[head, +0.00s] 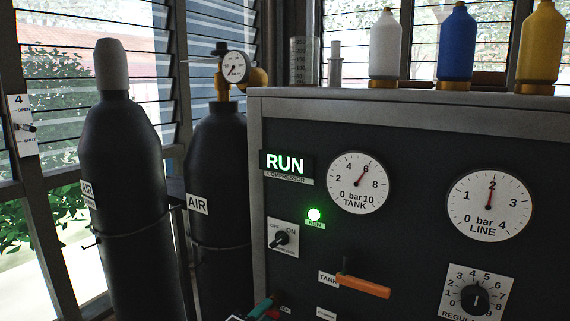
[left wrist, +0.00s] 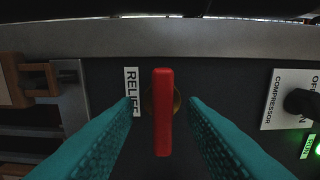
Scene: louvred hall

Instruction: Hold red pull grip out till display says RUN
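The red pull grip (left wrist: 162,112) shows in the left wrist view as an upright bar in front of a round brass fitting, beside the RELIEF label (left wrist: 131,94). My left gripper (left wrist: 162,100) has its teal fingers on both sides of the grip, with dark gaps between, so it is open around it. I cannot tell how far out the grip is. In the head view my left gripper (head: 264,306) shows only at the bottom edge. My right gripper is in neither view.
The green RUN lamp (head: 314,214) is lit. The TANK gauge (head: 358,183) reads about 6, the LINE gauge (head: 489,206) about 2. An orange lever (head: 362,286) sticks out right of my left gripper. Black air cylinders (head: 124,200) stand left of the panel.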

